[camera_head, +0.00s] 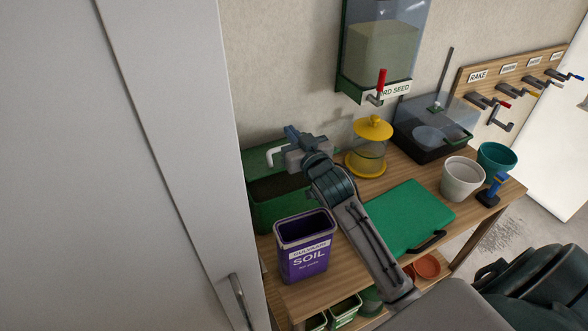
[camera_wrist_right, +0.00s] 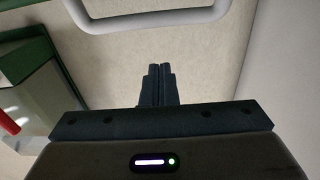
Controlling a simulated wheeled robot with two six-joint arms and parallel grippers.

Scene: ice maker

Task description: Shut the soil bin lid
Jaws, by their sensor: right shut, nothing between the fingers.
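The green soil bin (camera_head: 268,213) stands at the left end of the bench, with dark soil showing inside. Its green lid (camera_head: 256,160) is raised at the back, tilted up toward the wall. A pale handle (camera_head: 271,156) sticks out from the lid; a pale bar handle (camera_wrist_right: 150,26) also shows at the top of the right wrist view. My right gripper (camera_head: 291,131) is shut and empty, above and beside the lid's upper edge. In the right wrist view its fingertips (camera_wrist_right: 160,68) are together, apart from the handle. My left gripper is not in view.
A purple soil container (camera_head: 304,257) stands in front of the bin. A yellow-topped feeder (camera_head: 369,148) and a green case (camera_head: 412,213) are to the right. A seed dispenser (camera_head: 378,55) hangs above. A tall pale cabinet (camera_head: 180,130) closes off the left.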

